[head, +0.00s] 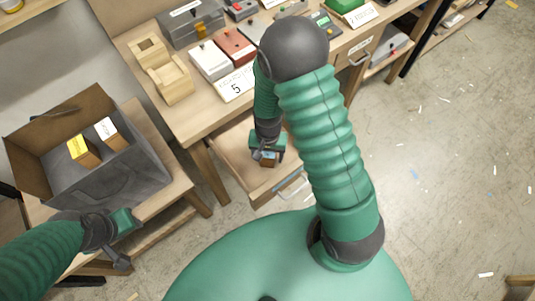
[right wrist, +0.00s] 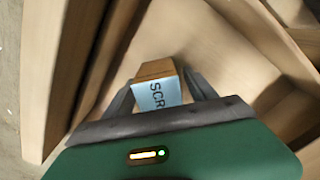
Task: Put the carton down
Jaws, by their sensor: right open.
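The carton (right wrist: 156,88) is a small brown box with a pale blue label reading "SCR". It is in the open wooden drawer (head: 233,150), between the fingers of my right gripper (right wrist: 163,92). Those fingers are open, one on each side of it; whether either touches it is unclear. In the head view my right gripper (head: 267,152) reaches down into the drawer, and the carton (head: 268,160) shows just below it, partly hidden. My left gripper (head: 124,222) is at the lower left beside the grey bin; its fingers are not clear.
A grey open bin (head: 120,180) on a low bench holds a yellow-topped carton (head: 82,150) and a white-topped one (head: 108,130). The workbench (head: 195,118) above carries a wooden holder (head: 165,75), boxes and a "5" card. The drawer walls stand close around my right gripper.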

